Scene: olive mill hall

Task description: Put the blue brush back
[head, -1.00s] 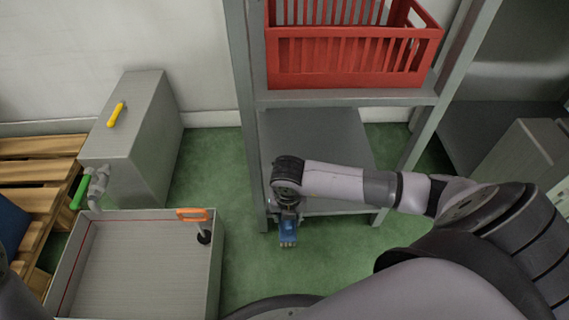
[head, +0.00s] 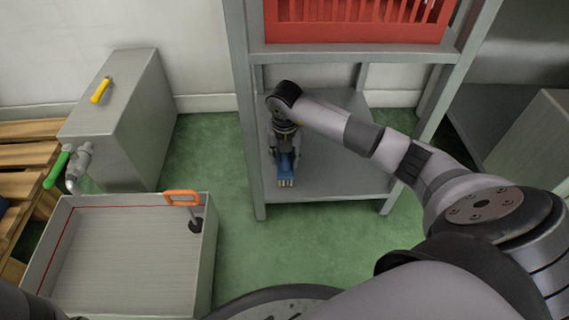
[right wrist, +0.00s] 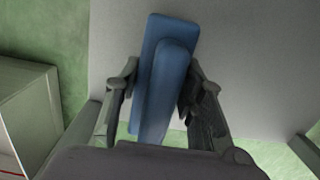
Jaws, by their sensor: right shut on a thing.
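The blue brush (head: 286,168) is in my right gripper (head: 284,150), over the left part of the grey rack's lower shelf (head: 335,165). In the right wrist view the blue brush (right wrist: 165,75) lies between the two fingers of the right gripper (right wrist: 160,92), which are shut on it. The grey shelf surface (right wrist: 250,60) is behind it. I cannot tell whether the brush touches the shelf. Pale bristles show at its near end in the head view. My left gripper is not in view.
A red crate (head: 355,25) stands on the shelf above my right arm. Rack posts (head: 240,110) flank the lower shelf. A grey basin (head: 125,255) with an orange-handled tool (head: 182,198) stands at left, by a metal box (head: 120,120) and a green-handled tap (head: 57,168). Green floor lies between.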

